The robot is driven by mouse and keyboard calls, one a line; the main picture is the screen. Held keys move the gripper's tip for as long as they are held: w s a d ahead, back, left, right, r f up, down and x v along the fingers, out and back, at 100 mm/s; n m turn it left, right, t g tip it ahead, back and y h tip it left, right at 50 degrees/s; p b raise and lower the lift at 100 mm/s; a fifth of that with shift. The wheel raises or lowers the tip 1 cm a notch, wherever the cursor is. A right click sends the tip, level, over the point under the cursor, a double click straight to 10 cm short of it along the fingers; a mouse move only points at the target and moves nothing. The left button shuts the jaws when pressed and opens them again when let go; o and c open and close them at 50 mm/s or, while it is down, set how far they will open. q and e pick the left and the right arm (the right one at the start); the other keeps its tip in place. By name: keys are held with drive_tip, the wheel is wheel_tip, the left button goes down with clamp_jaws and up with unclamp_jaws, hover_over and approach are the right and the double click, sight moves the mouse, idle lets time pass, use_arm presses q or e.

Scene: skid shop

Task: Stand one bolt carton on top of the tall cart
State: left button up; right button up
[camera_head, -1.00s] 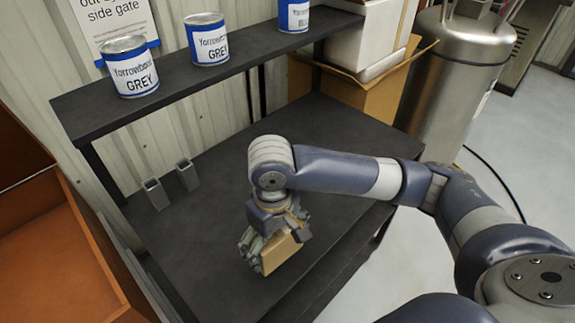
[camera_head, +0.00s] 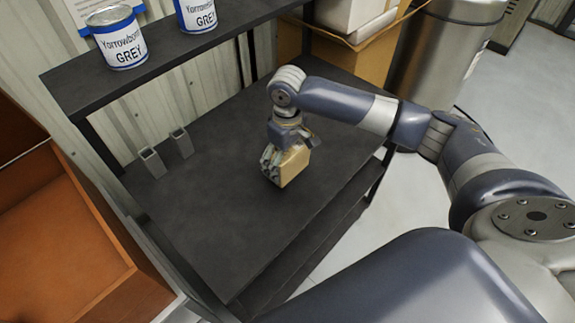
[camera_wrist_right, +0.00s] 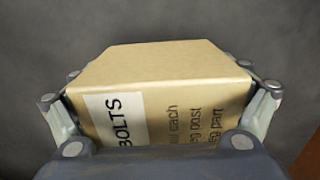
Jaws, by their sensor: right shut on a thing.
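A tan bolt carton (camera_head: 291,167) is held in my right gripper (camera_head: 284,158) over the dark shelf surface. In the right wrist view the carton (camera_wrist_right: 165,90) has a white label reading BOLTS, and the fingers press on its left and right sides. I cannot tell whether the carton's bottom touches the surface. The dark shelf unit (camera_head: 200,225) has a raised upper shelf at the back. I cannot tell from these views whether it is the tall cart. My left gripper is not in view.
Two grey paint cans (camera_head: 120,40) stand on the upper shelf (camera_head: 75,78). Two small grey square tubes (camera_head: 152,163) stand at the back left. An orange-brown bin (camera_head: 60,230) is at left. A cardboard box (camera_head: 350,65) and metal tank (camera_head: 430,60) are behind.

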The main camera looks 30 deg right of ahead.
drive_tip(key=shift+f, duration=0.25)
wheel_tip(320, 180, down, 2)
drive_tip(key=shift+f+p, duration=0.1)
drive_tip(key=shift+p, duration=0.4)
drive_tip(key=shift+f, duration=0.35)
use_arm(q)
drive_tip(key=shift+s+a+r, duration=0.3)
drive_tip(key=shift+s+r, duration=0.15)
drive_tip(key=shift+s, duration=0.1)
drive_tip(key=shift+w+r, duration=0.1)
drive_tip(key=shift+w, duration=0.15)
use_arm(e)
drive_tip(key=o, duration=1.2)
drive_tip(key=shift+f, duration=0.15)
drive_tip(key=shift+c, duration=0.2)
use_arm(q)
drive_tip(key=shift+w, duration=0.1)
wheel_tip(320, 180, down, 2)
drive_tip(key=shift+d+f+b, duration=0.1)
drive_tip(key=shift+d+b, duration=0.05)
drive_tip(key=shift+b, duration=0.9)
use_arm(e)
wheel_tip(320, 180, up, 12)
drive_tip(key=shift+r, duration=0.2)
